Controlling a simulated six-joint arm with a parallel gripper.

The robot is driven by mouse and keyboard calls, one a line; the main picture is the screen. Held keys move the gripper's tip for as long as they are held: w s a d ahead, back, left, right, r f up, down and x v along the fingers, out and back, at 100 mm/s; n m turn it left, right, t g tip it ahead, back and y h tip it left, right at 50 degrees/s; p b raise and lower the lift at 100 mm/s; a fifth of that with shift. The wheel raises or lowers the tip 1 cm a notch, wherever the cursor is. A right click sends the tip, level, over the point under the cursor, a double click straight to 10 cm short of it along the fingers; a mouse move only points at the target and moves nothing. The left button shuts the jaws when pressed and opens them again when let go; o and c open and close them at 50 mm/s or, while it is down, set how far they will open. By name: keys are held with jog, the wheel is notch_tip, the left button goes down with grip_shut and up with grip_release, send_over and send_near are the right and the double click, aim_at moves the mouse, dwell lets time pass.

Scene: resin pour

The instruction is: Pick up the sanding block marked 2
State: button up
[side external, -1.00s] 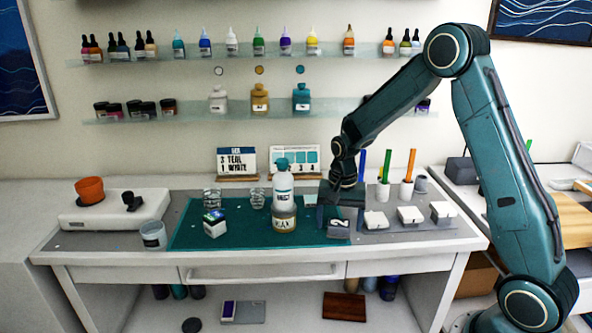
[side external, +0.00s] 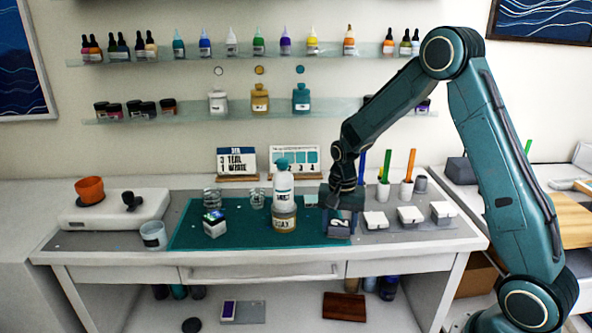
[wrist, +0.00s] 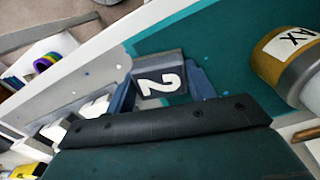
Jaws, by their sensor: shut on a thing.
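The gripper hides the block's back part.
Left of the block stand a WAX tin (side external: 284,225) and a white bottle with a teal cap (side external: 283,190). Several white-topped blocks (side external: 410,215) sit close on the right.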

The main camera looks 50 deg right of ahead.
aim_at(339, 222)
jog(key=shift+r, duration=0.1)
notch_tip(339, 222, up, 20)
dwell(0.8)
dwell(0.6)
